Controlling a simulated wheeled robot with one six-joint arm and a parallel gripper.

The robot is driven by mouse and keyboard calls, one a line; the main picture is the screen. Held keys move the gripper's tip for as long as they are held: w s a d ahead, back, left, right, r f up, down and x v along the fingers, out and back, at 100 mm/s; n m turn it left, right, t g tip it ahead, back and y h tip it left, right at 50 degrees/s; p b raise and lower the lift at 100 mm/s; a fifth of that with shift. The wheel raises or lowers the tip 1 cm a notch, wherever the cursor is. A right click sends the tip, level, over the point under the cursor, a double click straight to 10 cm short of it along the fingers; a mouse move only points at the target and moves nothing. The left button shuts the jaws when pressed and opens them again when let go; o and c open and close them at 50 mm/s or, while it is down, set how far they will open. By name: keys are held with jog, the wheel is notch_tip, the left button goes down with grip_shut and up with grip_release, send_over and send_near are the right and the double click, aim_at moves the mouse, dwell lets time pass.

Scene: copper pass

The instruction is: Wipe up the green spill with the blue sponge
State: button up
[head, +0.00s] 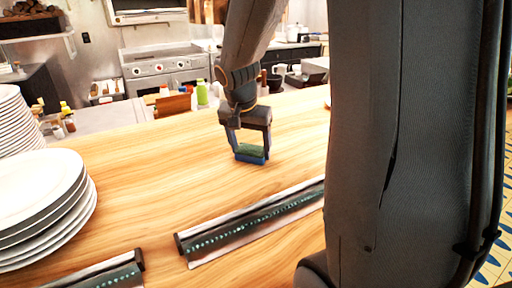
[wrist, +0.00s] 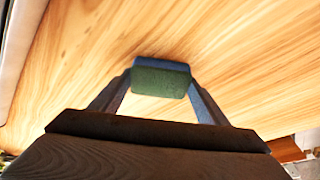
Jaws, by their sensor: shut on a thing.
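The blue sponge (head: 250,154) has a green top face and is at the wooden counter, in the middle of the head view. My gripper (head: 250,145) is shut on it, with one finger at each side, pointing down. The wrist view shows the sponge (wrist: 161,78) between the two fingers, its green face toward the camera. I cannot tell whether its underside touches the counter. No green spill shows on the visible wood in either view; the patch under the sponge is hidden, and my arm covers the right of the head view.
Stacks of white plates (head: 45,200) stand at the left of the counter (head: 160,170). A long dark strip with pale edges (head: 250,222) lies in front of the sponge, and another (head: 105,272) lies nearer left. The wood around the sponge is clear. Bottles (head: 202,92) stand beyond.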

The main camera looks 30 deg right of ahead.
jog(key=shift+a+f, duration=0.15)
jog(key=shift+a, duration=0.75)
jog(key=shift+r+p, duration=2)
jog(key=shift+r, duration=1.05)
jog(key=shift+r, duration=0.1)
jog(key=shift+r+p, duration=1.05)
jog(key=shift+r, duration=0.35)
